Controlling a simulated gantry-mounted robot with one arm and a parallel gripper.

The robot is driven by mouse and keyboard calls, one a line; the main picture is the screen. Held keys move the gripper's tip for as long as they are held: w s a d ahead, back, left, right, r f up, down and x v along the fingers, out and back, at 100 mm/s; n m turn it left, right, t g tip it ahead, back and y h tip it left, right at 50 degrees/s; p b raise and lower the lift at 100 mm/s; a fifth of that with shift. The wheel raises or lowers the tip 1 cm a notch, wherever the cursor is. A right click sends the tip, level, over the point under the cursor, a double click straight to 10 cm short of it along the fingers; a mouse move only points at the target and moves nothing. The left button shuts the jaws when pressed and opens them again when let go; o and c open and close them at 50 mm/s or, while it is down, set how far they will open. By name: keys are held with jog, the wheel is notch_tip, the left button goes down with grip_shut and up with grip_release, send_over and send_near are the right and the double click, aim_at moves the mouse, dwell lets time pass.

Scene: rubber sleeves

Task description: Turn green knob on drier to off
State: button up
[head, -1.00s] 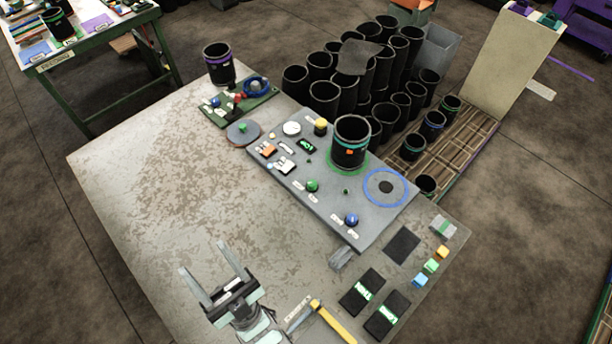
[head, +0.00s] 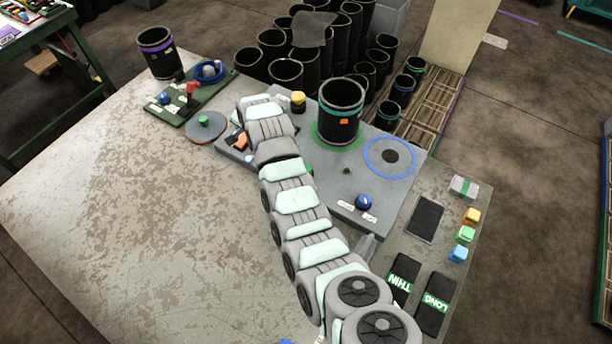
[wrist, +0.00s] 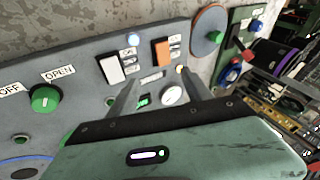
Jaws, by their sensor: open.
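The grey panel (head: 385,205) on the table carries a green knob (head: 308,170), mostly hidden behind my arm in the head view. The wrist view shows this knob (wrist: 45,98) at the left, beside OFF (wrist: 10,90) and OPEN (wrist: 58,73) labels. Which label its pale mark faces is unclear. My gripper (wrist: 157,76) is open and empty over the panel's switches and gauge, to the right of the knob and apart from it. The head view hides the fingers behind my arm. Another green knob (wrist: 216,38) sits on a round grey disc (wrist: 206,50).
A white switch (wrist: 111,68), an orange switch (wrist: 162,52) and a white gauge (wrist: 172,95) lie around the fingers. A black sleeve (head: 341,110) stands on the panel. A blue knob (head: 364,201) is at its near end. The table's left side is clear.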

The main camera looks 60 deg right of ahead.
jog(key=s+d+m+g+y+b, duration=0.2)
jog(key=s+g, duration=0.1)
jog(key=s, duration=0.8)
jog(key=m+g+y+b, duration=0.2)
send_over(306, 166)
jog(key=f, duration=0.9)
jog(key=shift+s+a+f, duration=0.15)
jog(key=shift+a+f, duration=0.15)
jog(key=shift+a, duration=0.05)
jog(key=shift+c, duration=0.4)
grip_shut()
